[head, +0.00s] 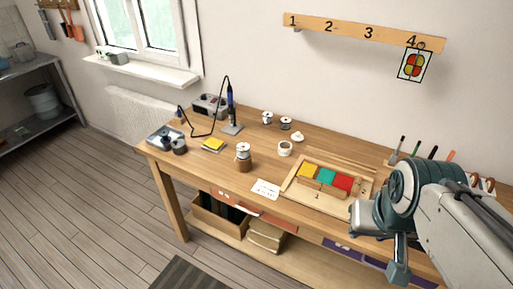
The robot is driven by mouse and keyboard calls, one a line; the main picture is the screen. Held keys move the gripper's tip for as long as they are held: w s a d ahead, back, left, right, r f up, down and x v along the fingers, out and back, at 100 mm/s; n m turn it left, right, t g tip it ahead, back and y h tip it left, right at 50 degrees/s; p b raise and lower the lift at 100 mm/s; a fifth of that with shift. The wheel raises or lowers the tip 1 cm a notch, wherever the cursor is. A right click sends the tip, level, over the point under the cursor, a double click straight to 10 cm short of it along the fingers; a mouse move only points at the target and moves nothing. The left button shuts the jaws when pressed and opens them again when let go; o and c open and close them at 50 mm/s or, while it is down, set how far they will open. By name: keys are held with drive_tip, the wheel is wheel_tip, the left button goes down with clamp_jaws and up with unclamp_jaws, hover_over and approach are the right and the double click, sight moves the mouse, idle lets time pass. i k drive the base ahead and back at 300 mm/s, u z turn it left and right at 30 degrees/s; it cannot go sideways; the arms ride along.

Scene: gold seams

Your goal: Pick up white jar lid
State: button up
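The white jar lid (298,137) appears to be the small white piece lying on the wooden workbench (216,165), toward the wall. An open cream-white jar (285,149) stands just to its lower left, apart from it. My gripper (398,272) is at the lower right, in front of the bench's right part and well away from the lid. Its fingers are not clear enough to tell whether they are open. I see nothing held in it.
A wooden tray (306,202) with yellow, green and red pieces lies between lid and arm. Spools (285,123) stand behind the jar; a brown jar (243,158) and a soldering iron (231,108) stand left. Pens (417,147) stand upright at the right.

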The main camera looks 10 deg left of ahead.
sight(297, 137)
drive_tip(key=u, duration=0.7)
drive_tip(key=k, duration=0.95)
drive_tip(key=u, duration=1)
drive_tip(key=i, duration=1.15)
drive_tip(key=z, duration=0.3)
drive_tip(key=i, duration=0.95)
drive_tip(key=z, duration=1.45)
drive_tip(key=i, duration=0.55)
drive_tip(key=z, duration=0.55)
